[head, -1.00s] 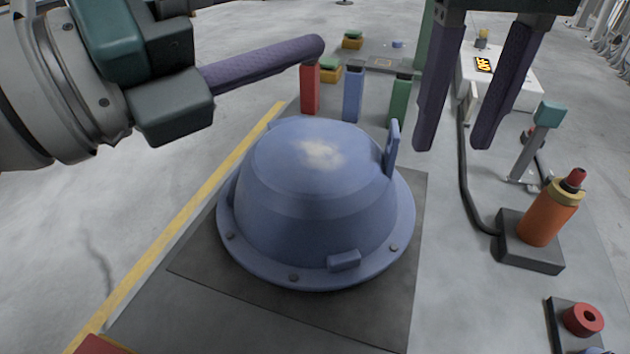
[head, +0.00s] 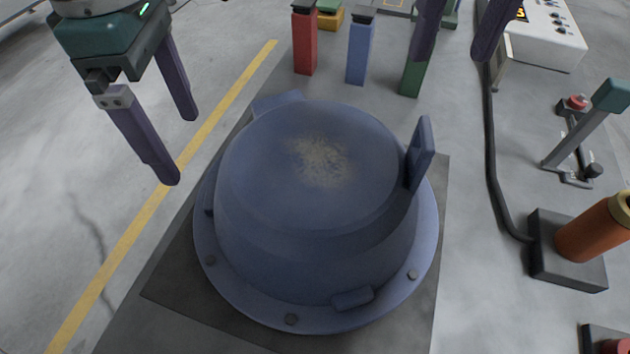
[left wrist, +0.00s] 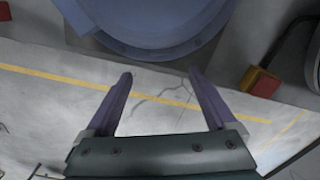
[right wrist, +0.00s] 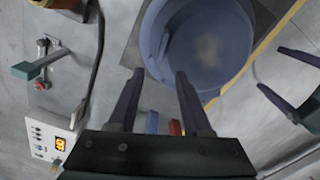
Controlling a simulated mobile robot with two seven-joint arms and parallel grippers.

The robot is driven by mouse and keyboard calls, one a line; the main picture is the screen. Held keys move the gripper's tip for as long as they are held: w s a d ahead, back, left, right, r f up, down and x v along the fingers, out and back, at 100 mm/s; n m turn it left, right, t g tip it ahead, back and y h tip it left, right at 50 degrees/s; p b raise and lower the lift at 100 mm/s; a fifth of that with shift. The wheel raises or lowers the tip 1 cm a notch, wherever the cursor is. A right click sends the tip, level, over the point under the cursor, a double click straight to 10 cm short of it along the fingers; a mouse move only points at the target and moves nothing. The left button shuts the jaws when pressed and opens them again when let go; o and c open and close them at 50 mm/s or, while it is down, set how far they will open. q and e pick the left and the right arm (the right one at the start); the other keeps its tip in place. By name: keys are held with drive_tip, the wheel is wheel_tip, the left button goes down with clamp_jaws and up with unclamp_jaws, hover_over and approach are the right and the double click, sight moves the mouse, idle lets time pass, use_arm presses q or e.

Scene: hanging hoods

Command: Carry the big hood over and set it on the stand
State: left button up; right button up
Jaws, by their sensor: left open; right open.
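The big blue hood (head: 310,225) sits dome up on a dark square mat (head: 175,290), with a worn pale patch on top. An upright handle (head: 421,152) stands on its right side, and another lug (head: 277,102) shows at its back left. My left gripper (head: 182,150) is open and empty, left of the hood over the yellow line. In the left wrist view the hood's flange (left wrist: 150,48) lies beyond its fingers. My right gripper (head: 455,45) is open and empty, behind and right of the hood; its fingertips are near the hood in the right wrist view (right wrist: 160,75). I cannot make out the stand for certain.
Red (head: 304,42), blue (head: 360,50) and green (head: 411,78) posts stand behind the hood. At right are an orange cylinder (head: 595,230) on a dark base, a black cable (head: 492,170), a teal-topped lever (head: 585,125) and a white control box (head: 550,35).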

sight(209, 194)
use_arm(q)
wheel_tip(209, 194, down, 10)
drive_tip(key=shift+r, duration=0.1)
use_arm(e)
wheel_tip(209, 194, down, 10)
drive_tip(key=shift+r, duration=0.1)
use_arm(q)
drive_tip(key=c, duration=0.8)
use_arm(e)
drive_tip(key=c, duration=0.8)
use_arm(q)
clamp_jaws()
use_arm(e)
clamp_jaws()
use_arm(q)
drive_tip(key=shift+r, duration=0.1)
use_arm(e)
drive_tip(key=shift+r, duration=0.1)
